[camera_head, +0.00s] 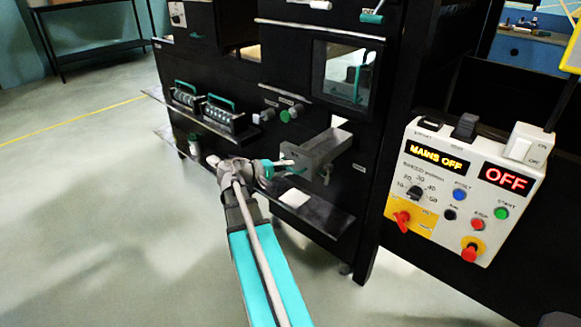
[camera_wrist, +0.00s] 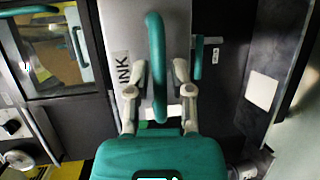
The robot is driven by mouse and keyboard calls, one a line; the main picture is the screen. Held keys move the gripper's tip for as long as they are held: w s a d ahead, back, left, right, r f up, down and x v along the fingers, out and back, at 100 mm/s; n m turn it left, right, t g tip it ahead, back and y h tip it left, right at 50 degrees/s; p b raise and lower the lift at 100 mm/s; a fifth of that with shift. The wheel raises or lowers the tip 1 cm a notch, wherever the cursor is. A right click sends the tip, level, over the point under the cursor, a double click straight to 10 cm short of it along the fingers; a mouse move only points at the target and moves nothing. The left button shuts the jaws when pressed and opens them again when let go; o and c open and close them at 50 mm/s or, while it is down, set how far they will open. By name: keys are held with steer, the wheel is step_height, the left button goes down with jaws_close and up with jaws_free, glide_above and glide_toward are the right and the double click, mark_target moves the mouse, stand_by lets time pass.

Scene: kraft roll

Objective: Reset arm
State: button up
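My gripper (camera_head: 285,163) is in front of the black machine, at a grey box (camera_head: 327,147) that juts out of its front. In the wrist view, my gripper (camera_wrist: 149,68) has its two fingers apart, one on each side of an upright teal handle (camera_wrist: 156,50). Gaps show between the handle and both fingers. The grey box (camera_wrist: 122,35) behind it bears a label reading "INK". My arm reaches up from the bottom of the head view. The handle is hard to make out in the head view.
A control panel (camera_head: 463,190) at right reads "MAINS OFF" and "OFF". A black shelf (camera_head: 325,217) with a white pad (camera_head: 294,198) lies below my gripper. Teal-handled parts (camera_head: 218,112) sit on a ledge at left. The floor (camera_head: 110,220) at left is clear.

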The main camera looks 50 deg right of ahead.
steer(key=shift+o, duration=0.7)
steer(key=shift+s, duration=0.1)
steer(key=shift+a, duration=0.1)
steer(key=w+a, duration=0.1)
steer(key=w+a+n+t+p, duration=0.1)
steer(key=shift+w+a+r, duration=0.15)
steer(key=shift+a+r, duration=0.15)
steer(key=shift+a, duration=0.05)
steer(key=w+a+f+n+t+y, duration=0.1)
steer(key=w+a+f+t+y, duration=0.1)
steer(key=a+f, duration=0.35)
steer(key=w+a+f+t+y, duration=0.1)
steer(key=w+a+f+y, duration=0.15)
steer(key=a, duration=0.55)
steer(key=w+a+f+n+t+y, duration=0.1)
steer(key=w+a+f+t+y, duration=0.15)
steer(key=a, duration=0.45)
steer(key=s+a+f+n+t+y+b, duration=0.1)
steer(key=a+f+y, duration=0.25)
steer(key=a, duration=0.85)
steer(key=a+f+n+y, duration=0.15)
steer(key=a+y, duration=0.25)
steer(key=a, duration=0.8)
step_height(320, 180, up, 24)
steer(key=p, duration=2.4)
steer(key=shift+a+r+m+p, duration=0.15)
steer(key=shift+a+m+p, duration=0.1)
steer(key=shift+m+p, duration=0.15)
